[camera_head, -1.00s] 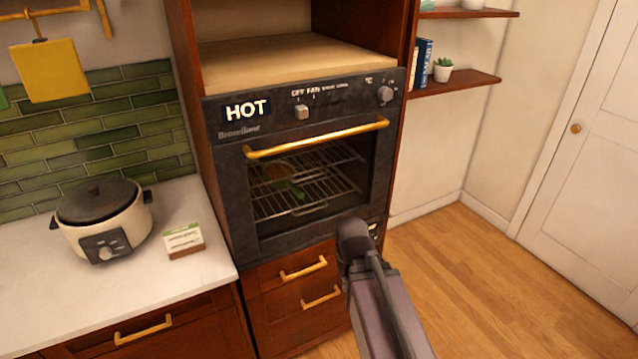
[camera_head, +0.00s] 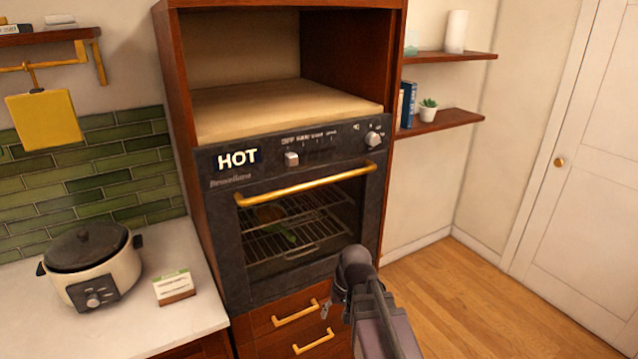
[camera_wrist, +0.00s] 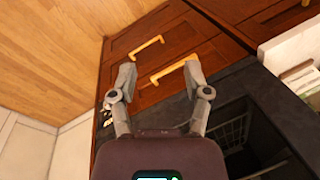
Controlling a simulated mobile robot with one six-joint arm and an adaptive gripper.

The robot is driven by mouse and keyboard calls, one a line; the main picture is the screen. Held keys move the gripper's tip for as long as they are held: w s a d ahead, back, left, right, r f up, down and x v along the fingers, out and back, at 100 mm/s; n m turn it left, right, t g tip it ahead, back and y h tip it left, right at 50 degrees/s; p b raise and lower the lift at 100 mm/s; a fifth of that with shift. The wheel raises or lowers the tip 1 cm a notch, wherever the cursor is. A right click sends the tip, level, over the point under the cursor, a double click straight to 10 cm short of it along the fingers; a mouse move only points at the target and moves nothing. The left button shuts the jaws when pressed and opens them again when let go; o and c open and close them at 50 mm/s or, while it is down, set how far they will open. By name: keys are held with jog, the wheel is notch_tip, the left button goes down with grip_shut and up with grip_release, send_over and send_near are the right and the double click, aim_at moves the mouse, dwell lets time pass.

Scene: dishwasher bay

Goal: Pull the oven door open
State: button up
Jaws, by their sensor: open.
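The dark oven (camera_head: 225,240) is built into a wooden cabinet, with a HOT label on its panel. Its door looks shut; a gold bar handle (camera_head: 305,184) runs across the top of it. Racks and something green show through the glass. My gripper (camera_wrist: 159,75) is open and empty in the wrist view, with its two fingers apart in front of the oven's dark lower part and the drawers. In the head view my arm hides most of the gripper, below and right of the oven handle and apart from it.
Wooden drawers (camera_head: 265,323) with gold handles sit under the oven. Wall shelves (camera_head: 440,122) are at right. The wooden floor (camera_head: 465,300) at right is clear.

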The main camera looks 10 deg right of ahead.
jog(key=w+r+m+t+y+p, duration=0.1)
jog(key=w+r+m+y+p, duration=0.2)
jog(key=w+r, duration=0.35)
jog(key=m+t+y+p, duration=0.3)
jog(key=t+y+p, duration=0.3)
jog(key=y+p, duration=0.25)
send_near(325, 183)
jog(key=d, duration=0.2)
jog(key=shift+s+d+y, duration=0.15)
jog(key=shift+s+y, duration=0.2)
jog(key=shift+s, duration=0.15)
jog(key=b+x, duration=0.2)
jog(key=x, duration=1.2)
jog(key=shift+d, duration=0.1)
grip_shut()
